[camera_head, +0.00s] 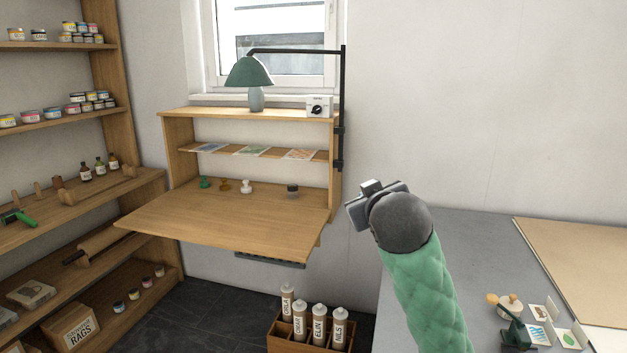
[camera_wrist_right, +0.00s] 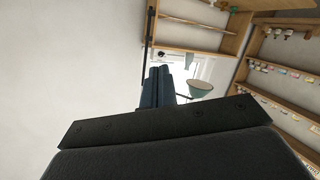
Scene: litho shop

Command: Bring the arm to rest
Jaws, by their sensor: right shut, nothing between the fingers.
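My right arm, in a green quilted sleeve, rises from the bottom right in the head view. Its right gripper (camera_head: 368,190) is held up in the air in front of the white wall, just right of the wooden desk (camera_head: 230,215). The fingers are shut with nothing between them. In the right wrist view the gripper's dark fingers (camera_wrist_right: 157,87) lie close together and point toward the green lamp (camera_wrist_right: 200,89). My left gripper is in neither view.
A grey table (camera_head: 480,260) with a board (camera_head: 590,260), small cards and a green tool stands right, below my right arm. A wooden crate (camera_head: 290,340) of labelled bottles is on the floor. Shelves (camera_head: 90,215) of jars line the left. Open air surrounds the gripper.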

